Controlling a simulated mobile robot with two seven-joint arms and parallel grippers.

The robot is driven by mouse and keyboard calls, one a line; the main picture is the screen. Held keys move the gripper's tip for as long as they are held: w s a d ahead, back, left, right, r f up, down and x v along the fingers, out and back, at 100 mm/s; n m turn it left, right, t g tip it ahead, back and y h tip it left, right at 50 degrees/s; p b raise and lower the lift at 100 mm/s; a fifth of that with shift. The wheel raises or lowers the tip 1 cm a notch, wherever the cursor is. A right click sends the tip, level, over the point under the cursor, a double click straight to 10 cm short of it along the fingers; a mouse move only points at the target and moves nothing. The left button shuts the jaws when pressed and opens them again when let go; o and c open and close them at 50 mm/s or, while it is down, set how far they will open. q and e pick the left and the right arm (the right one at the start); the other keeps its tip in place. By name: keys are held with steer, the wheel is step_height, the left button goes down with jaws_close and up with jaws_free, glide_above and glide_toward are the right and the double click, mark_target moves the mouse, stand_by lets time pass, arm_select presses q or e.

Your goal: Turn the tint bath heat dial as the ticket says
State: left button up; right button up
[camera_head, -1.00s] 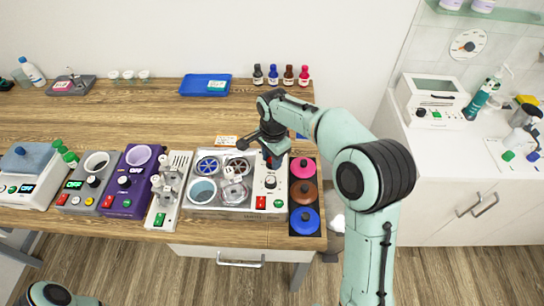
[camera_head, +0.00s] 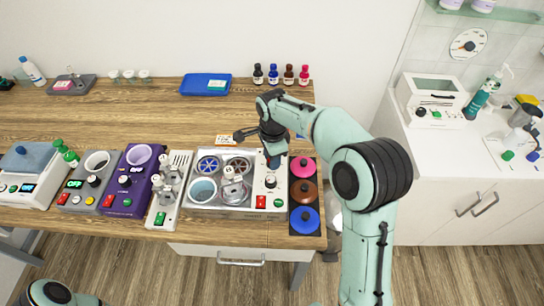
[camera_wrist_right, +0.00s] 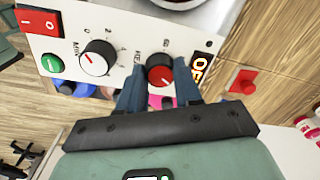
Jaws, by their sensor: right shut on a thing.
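The tint bath has a white control panel (camera_head: 262,190) at the right end of the row of devices. My right gripper (camera_head: 273,163) is over the panel's far end. In the wrist view its two blue fingers (camera_wrist_right: 160,82) are closed on the red dial's sides. The fingers hide part of the dial and scale. A small printed card (camera_head: 226,140), perhaps the ticket, lies behind the bath; its text is unreadable. My left gripper is outside the view.
A red rocker switch (camera_wrist_right: 38,22), a green button (camera_wrist_right: 52,64) and an orange-lit display (camera_wrist_right: 200,68) sit near the dials. Pink, brown and blue round pieces (camera_head: 304,193) stand right of the bath. Open wood lies behind the devices, before a blue tray (camera_head: 205,85).

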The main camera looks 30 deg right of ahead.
steer(key=o, duration=1)
steer(key=shift+o, duration=0.2)
steer(key=shift+r, duration=0.1)
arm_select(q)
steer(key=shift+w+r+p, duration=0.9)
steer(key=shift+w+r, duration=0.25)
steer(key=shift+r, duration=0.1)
arm_select(e)
step_height(320, 180, up, 13)
steer(key=shift+s, duration=0.2)
steer(key=shift+r, duration=0.1)
